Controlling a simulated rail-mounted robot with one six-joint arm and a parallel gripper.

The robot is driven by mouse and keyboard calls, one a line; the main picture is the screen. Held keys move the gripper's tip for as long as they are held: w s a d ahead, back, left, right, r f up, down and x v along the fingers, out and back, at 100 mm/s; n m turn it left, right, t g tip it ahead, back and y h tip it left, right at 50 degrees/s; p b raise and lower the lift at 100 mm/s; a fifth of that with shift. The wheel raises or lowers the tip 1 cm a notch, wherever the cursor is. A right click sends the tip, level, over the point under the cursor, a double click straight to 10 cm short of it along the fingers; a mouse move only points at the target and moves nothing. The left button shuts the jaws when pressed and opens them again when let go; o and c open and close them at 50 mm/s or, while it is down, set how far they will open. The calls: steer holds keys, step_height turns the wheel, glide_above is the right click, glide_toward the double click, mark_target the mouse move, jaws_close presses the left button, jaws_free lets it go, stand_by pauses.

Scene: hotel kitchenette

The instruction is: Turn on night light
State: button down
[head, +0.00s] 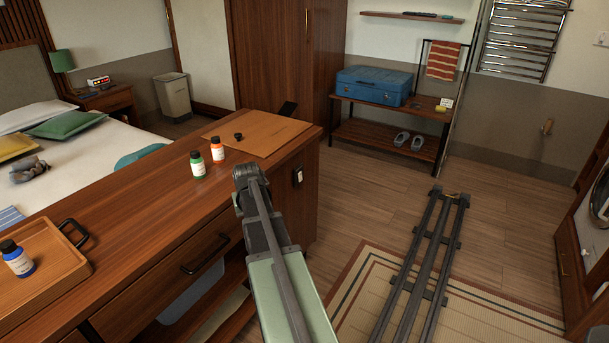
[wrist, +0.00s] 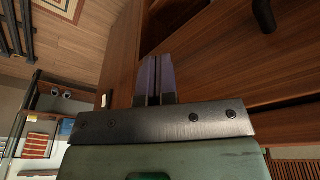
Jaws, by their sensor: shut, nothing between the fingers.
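A small dark device with a white face (head: 298,175) is on the end panel of the wooden counter; it may be the night light, but I cannot tell whether it is lit. A pale sliver (wrist: 104,100) by the counter's end edge in the wrist view may be the same device. A green-shaded lamp (head: 62,61) stands by the bed. My gripper (wrist: 155,62) is shut and empty in the wrist view, its fingers in front of the counter's drawer side, apart from the device. In the head view my arm hides its fingers.
The counter (head: 130,215) carries a green-labelled bottle (head: 197,165), an orange-labelled bottle (head: 217,150), a wooden board (head: 262,137) and a tray (head: 60,282) with a blue bottle (head: 17,260). A drawer handle (head: 205,254) juts from its front. Floor beyond the counter's end (head: 375,185) is clear.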

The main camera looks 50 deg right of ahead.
mark_target(300, 176)
steer(key=s+d+m+t+h+b, duration=0.1)
steer(key=d+m+t, duration=0.3)
steer(key=d, duration=2.8)
steer(key=s+m+h, duration=0.1)
steer(key=m, duration=0.4)
steer(key=shift+d, duration=0.1)
steer(key=w+d+f+b, duration=0.2)
steer(key=w+f+b, duration=0.6)
steer(key=b, duration=0.1)
steer(key=shift+w+d+f, duration=0.3)
steer(key=shift+d, duration=0.05)
